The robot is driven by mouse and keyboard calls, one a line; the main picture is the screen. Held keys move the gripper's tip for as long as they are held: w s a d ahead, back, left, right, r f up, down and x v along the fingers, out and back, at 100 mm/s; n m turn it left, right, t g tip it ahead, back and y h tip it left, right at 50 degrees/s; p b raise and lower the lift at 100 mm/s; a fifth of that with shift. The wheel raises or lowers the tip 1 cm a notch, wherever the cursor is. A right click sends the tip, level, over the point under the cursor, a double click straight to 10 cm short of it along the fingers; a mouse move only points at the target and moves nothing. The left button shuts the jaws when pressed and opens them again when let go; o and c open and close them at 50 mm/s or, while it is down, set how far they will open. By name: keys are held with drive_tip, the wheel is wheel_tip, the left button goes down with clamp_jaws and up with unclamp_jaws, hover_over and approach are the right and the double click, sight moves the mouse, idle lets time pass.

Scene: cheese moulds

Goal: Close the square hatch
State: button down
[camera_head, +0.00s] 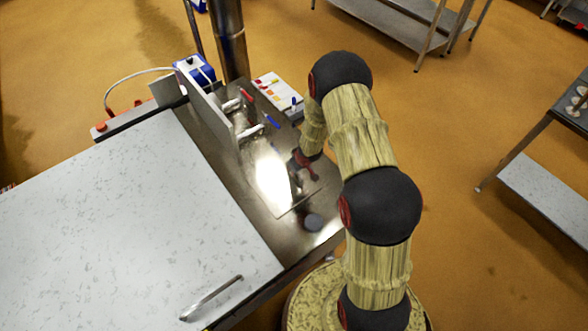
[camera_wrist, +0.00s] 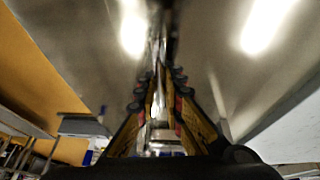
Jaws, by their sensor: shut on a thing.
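A shiny metal panel (camera_head: 272,182) with a strong glare lies beside my gripper on the steel top; it looks like the square hatch, but its opening angle is hard to tell. My gripper (camera_head: 300,168) is close to its right side, partly hidden by my arm. In the wrist view my gripper's fingers (camera_wrist: 160,72) come together on a narrow metal part (camera_wrist: 157,42), perhaps the hatch's handle or edge. Metal surfaces with bright reflections spread on both sides of the fingers. The exact contact is blurred.
A large white speckled cover (camera_head: 120,220) with a metal handle (camera_head: 210,297) fills the left. A grey upright panel (camera_head: 206,108), white fittings and red and blue levers (camera_head: 272,121) stand behind. A metal post (camera_head: 230,40) rises at the back. Open floor lies right, before a side table (camera_head: 545,195).

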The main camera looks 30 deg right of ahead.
drive_tip(key=shift+s+f, duration=0.2)
drive_tip(key=c, duration=1.9)
unclamp_jaws()
drive_tip(key=shift+w, duration=0.2)
drive_tip(key=shift+r, duration=0.1)
drive_tip(key=v, duration=1.2)
